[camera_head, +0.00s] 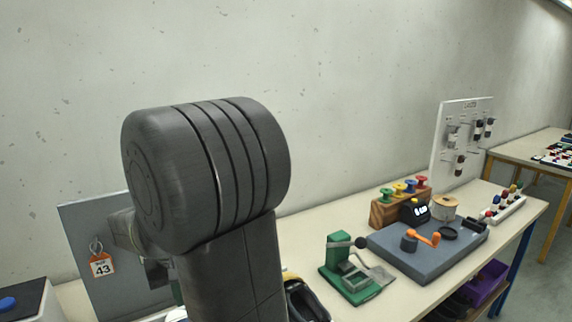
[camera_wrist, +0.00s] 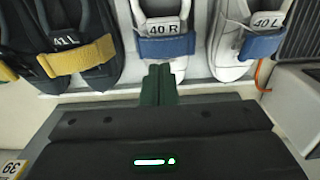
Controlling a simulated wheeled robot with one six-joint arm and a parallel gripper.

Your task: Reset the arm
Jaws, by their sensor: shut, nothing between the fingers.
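My arm stands large in the left middle of the head view, a dark grey rounded joint with ring grooves; it hides part of the bench. My gripper (camera_wrist: 159,85) shows in the wrist view, its two green fingers shut together with nothing between them. The fingertips point at a white shoe tagged 40 R (camera_wrist: 164,28) with a blue strap, and I cannot tell whether they touch it. My gripper's tips are not visible in the head view.
A dark shoe with a yellow strap (camera_wrist: 78,58) and a white shoe tagged 40 L (camera_wrist: 238,42) flank it. On the bench are a green press (camera_head: 352,272), a grey board (camera_head: 405,262), a spool block (camera_head: 383,213) and a white panel (camera_head: 447,150). A purple bin (camera_head: 487,283) sits below.

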